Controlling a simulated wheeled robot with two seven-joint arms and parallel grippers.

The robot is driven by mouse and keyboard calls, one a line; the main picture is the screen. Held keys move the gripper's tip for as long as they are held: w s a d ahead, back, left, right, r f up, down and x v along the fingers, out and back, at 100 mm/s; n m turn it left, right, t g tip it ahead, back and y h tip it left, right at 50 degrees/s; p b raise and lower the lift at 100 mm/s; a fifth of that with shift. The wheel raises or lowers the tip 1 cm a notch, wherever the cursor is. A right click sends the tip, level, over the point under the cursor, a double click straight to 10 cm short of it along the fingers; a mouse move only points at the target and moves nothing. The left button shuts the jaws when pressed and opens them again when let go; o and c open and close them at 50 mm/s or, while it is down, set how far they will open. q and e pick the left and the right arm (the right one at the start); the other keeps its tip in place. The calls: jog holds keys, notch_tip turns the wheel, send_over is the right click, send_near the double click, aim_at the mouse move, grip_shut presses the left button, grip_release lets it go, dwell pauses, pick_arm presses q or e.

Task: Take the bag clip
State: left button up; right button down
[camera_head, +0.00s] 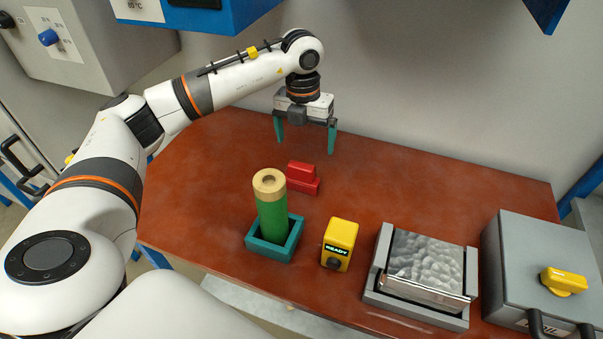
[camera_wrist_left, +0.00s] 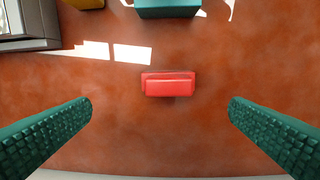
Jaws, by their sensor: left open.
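The red bag clip (camera_head: 302,177) lies on the red-brown table behind the green cylinder. It also shows in the left wrist view (camera_wrist_left: 168,84), near the middle and beyond the line between the fingertips. My left gripper (camera_head: 305,150) points down above the table, behind the clip in the head view. Its two teal fingers (camera_wrist_left: 160,105) are wide apart with nothing between them, and they do not touch the clip. My right gripper is in neither view.
A green cylinder with a tan top (camera_head: 272,212) stands in a teal holder (camera_head: 285,249) in front of the clip. A yellow READY box (camera_head: 340,244), a grey tray with a silvery sheet (camera_head: 368,290) and a grey machine (camera_head: 535,262) stand rightward. The table's back right is clear.

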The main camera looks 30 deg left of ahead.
aim_at(302, 164)
pick_arm(q)
jog(key=shift+s+a+y, duration=0.1)
jog(key=shift+a+y, duration=0.2)
jog(key=shift+a, duration=0.25)
notch_tip(302, 164, down, 6)
jog(key=shift+d+r+p, duration=0.1)
jog(key=shift+p, duration=0.9)
jog(key=shift+f+p, duration=0.35)
jog(key=shift+f, duration=0.2)
notch_tip(302, 164, down, 4)
jog(key=shift+d+r+p, duration=0.1)
jog(key=shift+r+p, duration=0.05)
jog(key=shift+p, duration=0.55)
jog(key=shift+f, duration=0.4)
jog(key=c, duration=0.9)
